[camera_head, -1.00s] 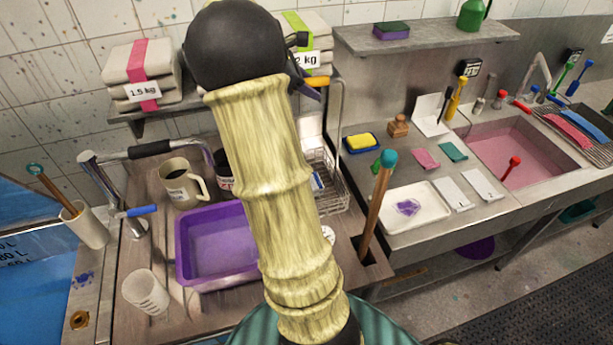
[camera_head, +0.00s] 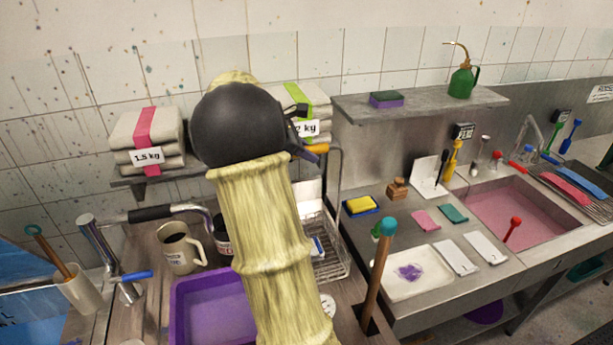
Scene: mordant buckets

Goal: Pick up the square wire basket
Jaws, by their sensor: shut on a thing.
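The square wire basket (camera_head: 332,264) stands on the wooden worktop, right of my arm. Its left part is hidden behind my arm. A tall wire handle rises from it on the right to a yellow-orange grip at the top, in front of the shelf. My gripper (camera_head: 307,150) is at the left end of that grip and shut on the handle. Most of the gripper is hidden behind my arm's black joint. A small blue and white item shows inside the basket.
A purple tub (camera_head: 205,308), a labelled jug (camera_head: 180,250) and a tap (camera_head: 108,255) are to the left. Weighed fabric stacks (camera_head: 147,145) sit on the shelf above. A teal-topped wooden stick (camera_head: 378,280) stands close right of the basket, before the steel counter.

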